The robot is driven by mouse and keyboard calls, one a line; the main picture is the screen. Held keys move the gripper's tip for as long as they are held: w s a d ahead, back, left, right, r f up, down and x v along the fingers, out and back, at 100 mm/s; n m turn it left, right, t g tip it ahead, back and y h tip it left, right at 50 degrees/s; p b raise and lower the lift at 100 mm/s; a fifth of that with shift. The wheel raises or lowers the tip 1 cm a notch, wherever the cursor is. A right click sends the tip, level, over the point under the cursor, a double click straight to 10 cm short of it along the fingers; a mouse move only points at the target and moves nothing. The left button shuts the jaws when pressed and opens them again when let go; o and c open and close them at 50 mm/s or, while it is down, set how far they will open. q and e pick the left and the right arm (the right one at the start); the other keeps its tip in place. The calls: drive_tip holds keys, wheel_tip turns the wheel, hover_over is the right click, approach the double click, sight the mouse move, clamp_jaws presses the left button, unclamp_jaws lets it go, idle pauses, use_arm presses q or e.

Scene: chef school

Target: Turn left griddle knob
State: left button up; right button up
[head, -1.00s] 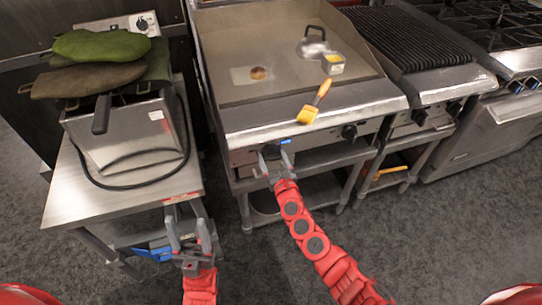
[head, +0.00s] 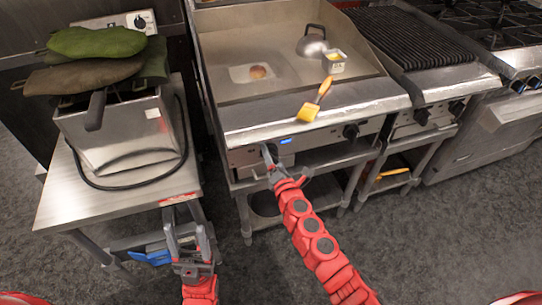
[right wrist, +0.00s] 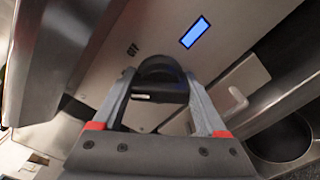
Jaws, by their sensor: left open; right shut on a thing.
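The griddle (head: 240,92) stands in the middle of the head view, with its dark left knob on the front panel mostly hidden by my right gripper (head: 268,156). In the right wrist view the black left knob (right wrist: 158,78) sits between the two fingers of my right gripper (right wrist: 160,100), which is shut on it. An "OFF" mark is printed on the panel beside the knob. The griddle's right knob (head: 350,131) is clear of both arms. My left gripper (head: 187,226) is open and empty, low in front of the side table.
A small blue display (head: 285,141) is beside the left knob. A brush (head: 312,106) lies on the griddle's front ledge. A domed lid (head: 312,43) and a small container (head: 334,62) are on the griddle. A steel side table (head: 70,195) with a fryer (head: 125,140) stands left.

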drive_tip(key=m, duration=0.3)
drive_tip(key=shift+f+m, duration=0.15)
drive_tip(key=shift+m, duration=1.75)
drive_tip(key=o, duration=1.3)
drive_tip(key=b+v, duration=0.1)
drive_tip(key=v, duration=1.6)
drive_tip(key=shift+s, duration=0.2)
